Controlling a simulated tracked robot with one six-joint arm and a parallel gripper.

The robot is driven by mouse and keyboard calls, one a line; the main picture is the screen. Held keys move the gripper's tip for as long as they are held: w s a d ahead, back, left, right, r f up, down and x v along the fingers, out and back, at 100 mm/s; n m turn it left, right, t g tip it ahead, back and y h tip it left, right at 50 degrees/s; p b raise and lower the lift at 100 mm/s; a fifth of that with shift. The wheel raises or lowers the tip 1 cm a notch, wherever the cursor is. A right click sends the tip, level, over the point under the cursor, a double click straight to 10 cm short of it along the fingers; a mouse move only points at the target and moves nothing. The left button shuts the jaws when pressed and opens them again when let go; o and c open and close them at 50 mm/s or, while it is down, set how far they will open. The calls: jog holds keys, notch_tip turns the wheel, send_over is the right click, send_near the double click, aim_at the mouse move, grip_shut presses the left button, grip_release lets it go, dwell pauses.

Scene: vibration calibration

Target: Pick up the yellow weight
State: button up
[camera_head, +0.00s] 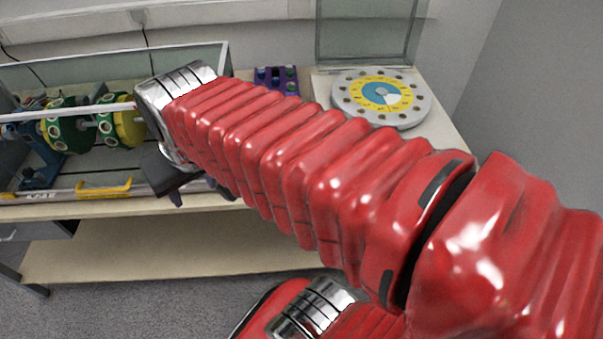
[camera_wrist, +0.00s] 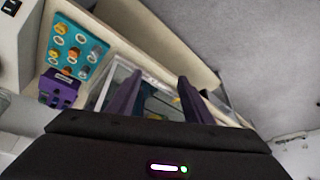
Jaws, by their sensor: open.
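In the wrist view, several small yellow-orange pieces (camera_wrist: 73,53) sit with paler ones on a teal board (camera_wrist: 55,48) at the upper left. They are too small and blurred to tell which is the yellow weight. The teal board does not show in the head view. My gripper (camera_wrist: 160,82) is open, its two dark purple fingers apart with nothing held between them. It is clear of the teal board, to the right of it in the wrist view. In the head view my arm partly hides the gripper, which hangs over the bench's front edge.
A purple holder (camera_head: 277,80) with small coloured pieces stands at the back of the bench (camera_head: 60,212). A machine with green and yellow discs (camera_head: 122,121) is in a glass-sided case at left. A round yellow-and-blue dial (camera_head: 382,95) lies at right. Free floor (camera_head: 150,305) shows in front.

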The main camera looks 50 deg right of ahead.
jog(key=w+d+f+m+g, duration=0.2)
jog(key=d+m, duration=0.2)
jog(key=d, duration=0.5)
jog(key=w+d+f+m+g, duration=0.1)
jog(key=d+m, duration=0.2)
jog(key=d, duration=0.5)
jog(key=s+d+f+m, duration=0.2)
jog(key=d+f+m, duration=0.1)
jog(key=d, duration=0.4)
jog(key=s+d+f+m+g, duration=0.1)
jog(key=d+f+m, duration=0.2)
jog(key=d, duration=0.4)
jog(key=shift+s+d+g+y, duration=0.3)
jog(key=shift+s+d+y, duration=0.1)
jog(key=shift+f, duration=0.15)
notch_tip(320, 180, down, 8)
jog(key=shift+f, duration=0.2)
jog(key=shift+f, duration=0.1)
jog(key=shift+s+f, duration=0.1)
jog(key=shift+f, duration=2.4)
